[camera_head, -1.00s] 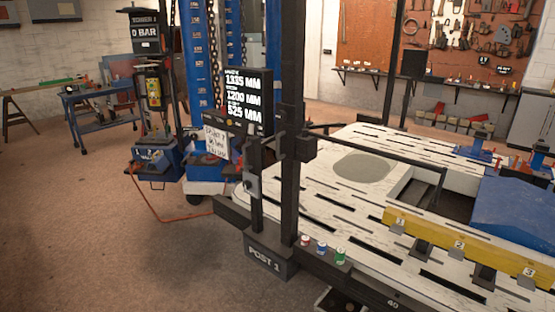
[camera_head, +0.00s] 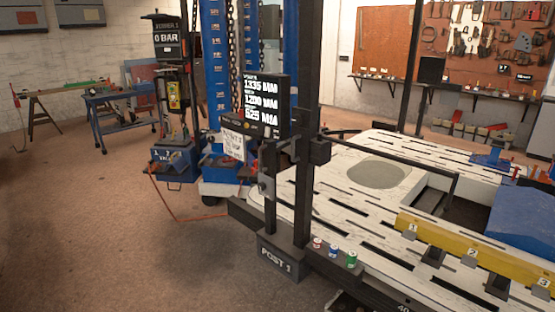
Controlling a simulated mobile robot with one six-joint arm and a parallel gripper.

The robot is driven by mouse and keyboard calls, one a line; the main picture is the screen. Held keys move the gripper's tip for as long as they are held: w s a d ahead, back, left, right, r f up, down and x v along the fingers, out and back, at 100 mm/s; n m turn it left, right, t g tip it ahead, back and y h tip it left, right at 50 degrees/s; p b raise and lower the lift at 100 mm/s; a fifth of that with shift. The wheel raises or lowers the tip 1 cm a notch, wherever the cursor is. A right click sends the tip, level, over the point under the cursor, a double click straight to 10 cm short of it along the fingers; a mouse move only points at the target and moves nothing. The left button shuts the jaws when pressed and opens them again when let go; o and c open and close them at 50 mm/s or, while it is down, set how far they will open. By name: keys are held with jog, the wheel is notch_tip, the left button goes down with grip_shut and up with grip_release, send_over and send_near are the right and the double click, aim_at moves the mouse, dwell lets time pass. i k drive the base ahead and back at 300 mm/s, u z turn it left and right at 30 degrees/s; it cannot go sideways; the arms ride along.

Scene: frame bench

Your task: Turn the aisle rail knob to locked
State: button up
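I cannot make out for certain a knob for the aisle rail. A dark post assembly (camera_head: 311,140) labelled POST 1 stands at the near left corner of the white slotted bench. A shorter dark upright beside it carries a small grey fitting (camera_head: 264,188), too small to tell whether it is the knob or which way it is set. A thin dark rail (camera_head: 400,159) runs from the post to the right over the bench. My gripper is not in view.
The slotted bench (camera_head: 345,217) fills the right side, with a yellow numbered beam (camera_head: 455,248) and small red, blue and green cans (camera_head: 334,251) on its near edge. An orange hose (camera_head: 172,212) lies on the floor by a blue unit. The brown floor at left is clear.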

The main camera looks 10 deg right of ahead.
aim_at(262, 186)
jog(key=u, duration=0.05)
jog(key=i, duration=0.9)
jog(key=z, duration=0.05)
